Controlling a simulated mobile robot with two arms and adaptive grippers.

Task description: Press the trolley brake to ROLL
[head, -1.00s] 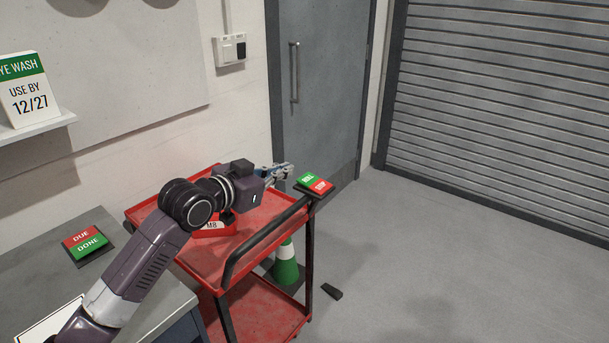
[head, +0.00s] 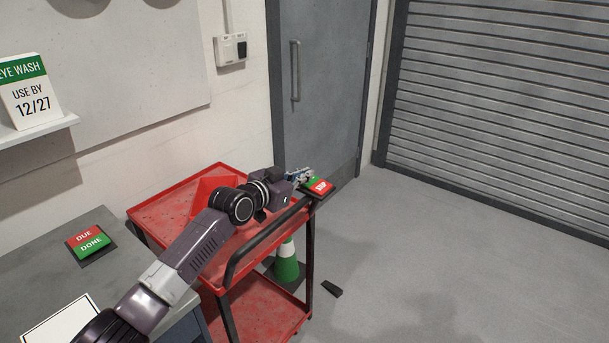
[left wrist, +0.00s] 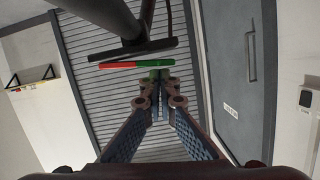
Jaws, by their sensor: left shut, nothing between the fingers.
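The trolley brake is a two-part rocker on a dark plate at the end of the red trolley's (head: 170,187) handle. Its red STOP half (head: 321,187) shows clearly; its green half (head: 312,181) is partly covered by my left gripper (head: 308,176), and its label is hidden. My left gripper is shut and empty, its tips at the green half. My right gripper is not in view.
The black trolley handle (head: 262,240) runs beside my left arm. A green and white cone (head: 286,262) stands behind the trolley. A DUE/DONE rocker (head: 90,242) sits on the grey bench (head: 40,275). The floor at right is clear, apart from a small dark block (head: 332,289).

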